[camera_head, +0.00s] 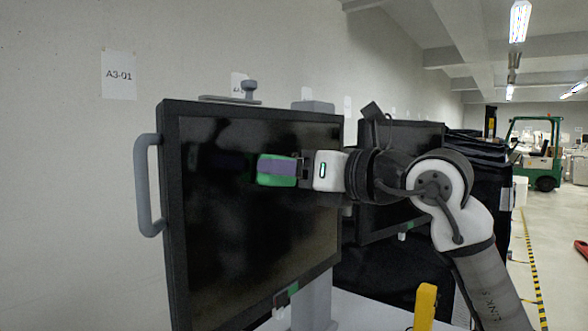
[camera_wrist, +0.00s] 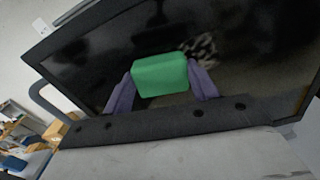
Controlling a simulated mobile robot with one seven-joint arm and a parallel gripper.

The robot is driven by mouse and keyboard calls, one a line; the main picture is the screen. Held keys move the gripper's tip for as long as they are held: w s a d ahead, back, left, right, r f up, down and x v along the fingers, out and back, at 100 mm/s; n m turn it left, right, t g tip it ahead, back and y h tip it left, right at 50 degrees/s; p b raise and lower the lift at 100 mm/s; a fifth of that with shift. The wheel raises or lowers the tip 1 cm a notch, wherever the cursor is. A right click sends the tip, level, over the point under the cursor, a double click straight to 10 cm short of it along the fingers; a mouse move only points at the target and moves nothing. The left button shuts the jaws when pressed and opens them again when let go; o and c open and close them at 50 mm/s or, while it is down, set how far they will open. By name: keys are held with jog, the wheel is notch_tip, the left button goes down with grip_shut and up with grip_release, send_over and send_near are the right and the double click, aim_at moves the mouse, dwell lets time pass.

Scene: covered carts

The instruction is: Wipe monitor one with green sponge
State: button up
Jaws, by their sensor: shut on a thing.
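A large dark monitor (camera_head: 235,235) with a black frame and a grey side handle stands upright in the head view, and its screen fills much of the wrist view (camera_wrist: 95,60). My gripper (camera_head: 277,169) is in front of the upper middle of this screen. Its purple fingers are shut on the green sponge (camera_head: 268,180). In the wrist view the sponge (camera_wrist: 160,75) sits between the two fingertips, with the screen right behind it. I cannot tell for sure whether the sponge touches the glass. My gripper hides part of the screen's right side.
A second dark monitor (camera_head: 380,216) stands behind my arm to the right. A yellow post (camera_head: 425,306) stands low in front. A wall with an A3-01 sign (camera_head: 119,75) is at the left. A green forklift (camera_head: 533,150) is far off on the right, beyond open floor.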

jog(key=w+d, duration=0.4)
jog(key=w, duration=0.2)
jog(key=shift+d, duration=0.2)
dwell(0.4)
jog(key=shift+s+a, duration=0.1)
jog(key=s+a+b, duration=0.4)
jog(key=s, duration=0.2)
jog(key=shift+a, duration=0.25)
dwell(0.4)
jog(key=shift+d, duration=0.1)
jog(key=shift+v, duration=2.9)
jog(key=shift+d, duration=0.1)
